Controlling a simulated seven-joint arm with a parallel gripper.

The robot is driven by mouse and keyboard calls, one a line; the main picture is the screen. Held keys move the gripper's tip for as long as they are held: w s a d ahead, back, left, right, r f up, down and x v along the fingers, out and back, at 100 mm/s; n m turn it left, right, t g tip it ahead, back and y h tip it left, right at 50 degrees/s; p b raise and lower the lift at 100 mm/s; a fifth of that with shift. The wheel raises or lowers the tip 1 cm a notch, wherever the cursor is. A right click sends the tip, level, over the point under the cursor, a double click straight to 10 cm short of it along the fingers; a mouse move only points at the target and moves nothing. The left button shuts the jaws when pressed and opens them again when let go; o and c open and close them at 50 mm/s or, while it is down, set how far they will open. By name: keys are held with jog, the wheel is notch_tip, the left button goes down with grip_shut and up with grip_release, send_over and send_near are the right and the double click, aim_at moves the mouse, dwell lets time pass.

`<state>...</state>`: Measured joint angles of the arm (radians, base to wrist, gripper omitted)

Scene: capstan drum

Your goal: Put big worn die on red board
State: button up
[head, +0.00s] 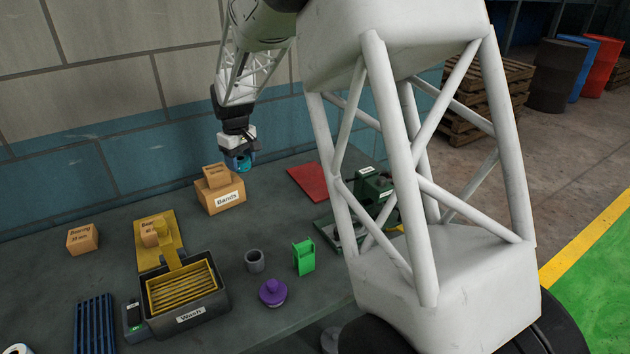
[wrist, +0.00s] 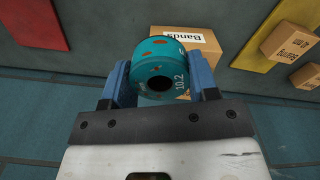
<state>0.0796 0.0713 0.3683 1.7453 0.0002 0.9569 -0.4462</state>
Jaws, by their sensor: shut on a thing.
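My gripper (wrist: 162,95) is shut on a teal ring-shaped die (wrist: 160,58) with rusty worn spots, a dark centre hole and the marking "10.2". In the head view the die (head: 240,161) hangs below my gripper (head: 238,152), in the air near the back wall, above and right of the "Bands" box. The red board (head: 309,182) lies flat on the table to the right of the die in the head view. It also shows at the top left of the wrist view (wrist: 40,22). The visible part of the board is bare.
A "Bands" cardboard box (head: 220,197) with a smaller box on top stands below left of the die. A green machine (head: 370,190) is right of the board, partly behind my arm.

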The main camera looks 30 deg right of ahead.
jog(key=s+d+m, duration=0.2)
jog(key=s+d, duration=0.4)
jog(key=d, duration=0.4)
jog(key=s+d+m, duration=0.2)
jog(key=s+d, duration=0.4)
jog(key=d, duration=0.4)
notch_tip(320, 180, down, 10)
jog(key=shift+r, duration=0.2)
send_over(315, 179)
jog(key=shift+s+a+f, duration=0.1)
jog(key=shift+f, duration=0.6)
jog(key=shift+f, duration=1.75)
